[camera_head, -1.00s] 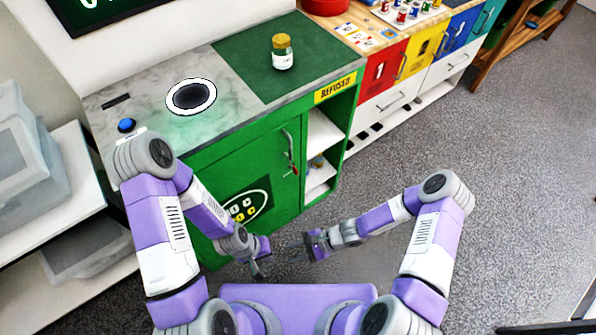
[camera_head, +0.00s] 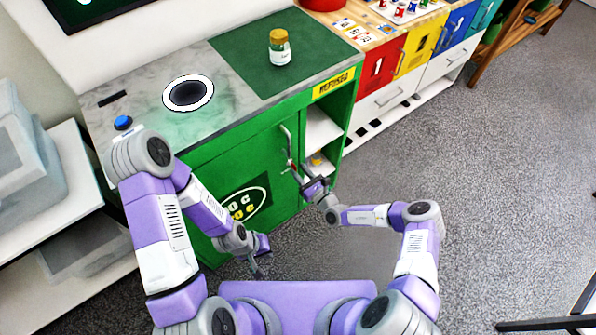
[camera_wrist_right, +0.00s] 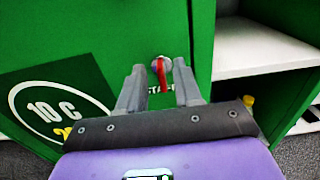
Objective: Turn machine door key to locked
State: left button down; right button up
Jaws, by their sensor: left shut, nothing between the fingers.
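The red key (camera_wrist_right: 161,72) sits in a round silver lock on the green machine door (camera_head: 230,160). In the right wrist view it points downward, with white lettering behind it, partly hidden. My right gripper (camera_wrist_right: 159,84) is open, one finger on each side of the key in the picture; I cannot tell whether either touches it. In the head view the right gripper (camera_head: 303,175) is just in front of the door, below the grey door handle (camera_head: 286,142). My left gripper (camera_head: 258,270) is shut and empty, low in front of the machine.
A jar with a yellow lid (camera_head: 279,48) stands on the green counter top. Open white shelves (camera_head: 320,130) are right of the door. A shelf unit with clear boxes (camera_head: 25,170) stands at the left.

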jog(key=shift+x, duration=0.8)
jog(key=shift+s, duration=0.1)
grip_shut()
